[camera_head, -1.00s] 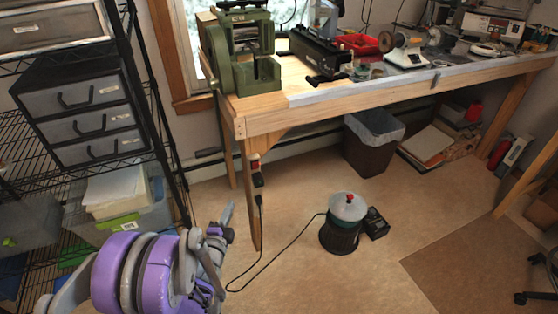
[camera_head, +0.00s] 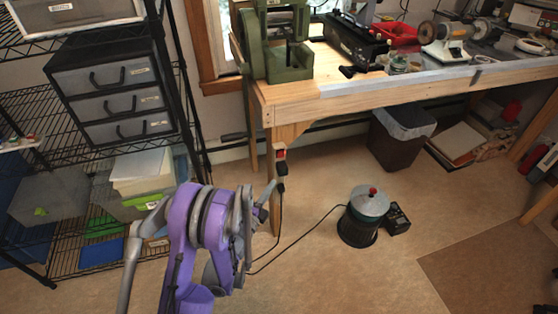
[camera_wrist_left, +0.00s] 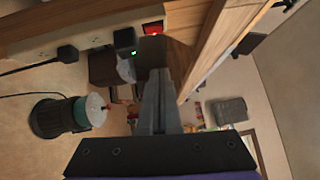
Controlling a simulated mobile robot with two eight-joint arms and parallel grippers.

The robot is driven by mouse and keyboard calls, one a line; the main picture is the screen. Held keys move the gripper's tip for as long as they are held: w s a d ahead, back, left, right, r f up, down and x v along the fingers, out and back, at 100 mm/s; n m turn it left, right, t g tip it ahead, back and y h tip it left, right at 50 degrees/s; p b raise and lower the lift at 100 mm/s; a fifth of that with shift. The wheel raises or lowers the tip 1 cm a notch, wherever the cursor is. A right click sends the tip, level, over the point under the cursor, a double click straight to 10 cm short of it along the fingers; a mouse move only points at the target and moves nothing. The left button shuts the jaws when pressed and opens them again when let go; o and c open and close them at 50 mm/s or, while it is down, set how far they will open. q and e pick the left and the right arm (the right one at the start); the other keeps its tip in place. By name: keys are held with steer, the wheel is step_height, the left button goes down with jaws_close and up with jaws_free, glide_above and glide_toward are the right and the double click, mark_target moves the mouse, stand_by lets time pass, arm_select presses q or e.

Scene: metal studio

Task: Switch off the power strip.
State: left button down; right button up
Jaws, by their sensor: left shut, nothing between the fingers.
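The power strip (camera_wrist_left: 88,32) runs along the front leg of the workbench. Its red switch (camera_wrist_left: 152,29) glows in the left wrist view, and it also shows near the top of the leg in the head view (camera_head: 281,154). Black plugs sit in the strip below the switch; one plug (camera_wrist_left: 124,40) has a green light. My left gripper (camera_head: 271,188) is shut and empty, just left of the leg and lower than the switch in the head view. In the left wrist view its fingers (camera_wrist_left: 158,78) point toward the bench leg, apart from the switch. My right gripper is not in view.
The wooden workbench (camera_head: 290,97) carries machines. A black cable runs across the floor to a round canister (camera_head: 361,218) with a black box (camera_head: 397,219) beside it. A wire shelf with a drawer unit (camera_head: 115,90) stands left. The floor between is mostly open.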

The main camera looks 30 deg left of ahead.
arm_select(q)
glide_toward(283, 152)
steer(key=w+d, duration=0.1)
steer(key=w, duration=0.1)
steer(key=w+d, duration=0.2)
steer(key=shift+f, duration=0.25)
steer(key=shift+w+a+r, duration=0.1)
steer(key=shift+w+a, duration=0.25)
steer(key=shift+a, duration=0.2)
steer(key=shift+w+a+r, duration=0.1)
steer(key=shift+w+a, duration=0.2)
steer(key=shift+a, duration=0.25)
steer(key=shift+w+a, duration=0.45)
steer(key=shift+a+r, duration=0.1)
steer(key=shift+w+a+r+b, duration=0.1)
steer(key=shift+w+a+b, duration=0.05)
steer(key=shift+b, duration=0.15)
